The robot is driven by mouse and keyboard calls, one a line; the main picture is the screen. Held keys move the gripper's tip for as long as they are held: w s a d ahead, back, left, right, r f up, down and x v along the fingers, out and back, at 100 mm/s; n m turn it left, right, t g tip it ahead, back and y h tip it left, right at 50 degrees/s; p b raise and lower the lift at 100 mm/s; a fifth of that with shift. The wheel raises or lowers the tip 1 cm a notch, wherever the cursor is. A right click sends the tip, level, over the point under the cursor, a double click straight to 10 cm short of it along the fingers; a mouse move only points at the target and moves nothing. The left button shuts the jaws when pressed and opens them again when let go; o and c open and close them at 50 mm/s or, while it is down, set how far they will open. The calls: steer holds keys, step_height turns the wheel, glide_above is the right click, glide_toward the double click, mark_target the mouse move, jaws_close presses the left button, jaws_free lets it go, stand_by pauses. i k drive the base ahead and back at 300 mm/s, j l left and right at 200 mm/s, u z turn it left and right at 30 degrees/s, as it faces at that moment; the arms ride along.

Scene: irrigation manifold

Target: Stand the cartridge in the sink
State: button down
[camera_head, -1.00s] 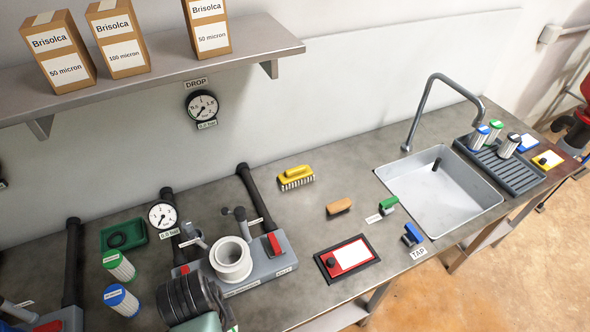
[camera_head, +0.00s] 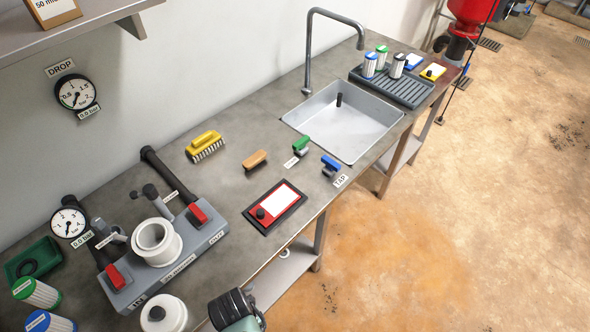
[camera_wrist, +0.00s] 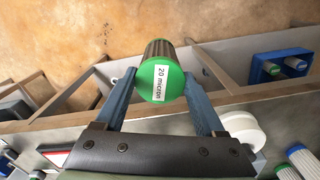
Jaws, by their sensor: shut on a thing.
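In the wrist view my gripper (camera_wrist: 160,88) is shut on a cartridge (camera_wrist: 151,84) with a green cap labelled "20 micron". The cap faces the camera, and a dark pleated body shows beyond it. The held cartridge is over the floor in front of the counter in that view. In the head view my wrist shows at the bottom edge, while the fingers and held cartridge are hidden.
A tall tap (camera_head: 309,55) rises behind the sink. A drain rack (camera_head: 412,92) beyond it holds several cartridges. The manifold (camera_head: 180,262) is at left.

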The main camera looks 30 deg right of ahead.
mark_target(366, 135)
steer(key=i+l, duration=0.1)
steer(key=l, duration=0.4)
steer(key=i+l, duration=0.1)
steer(key=l, duration=0.9)
steer(key=i+l, duration=0.15)
steer(key=l, duration=0.4)
steer(key=i+l, duration=0.1)
steer(key=l, duration=0.4)
steer(key=i+l, duration=0.1)
steer(key=l, duration=0.4)
steer(key=i+l, duration=0.1)
steer(key=l, duration=0.4)
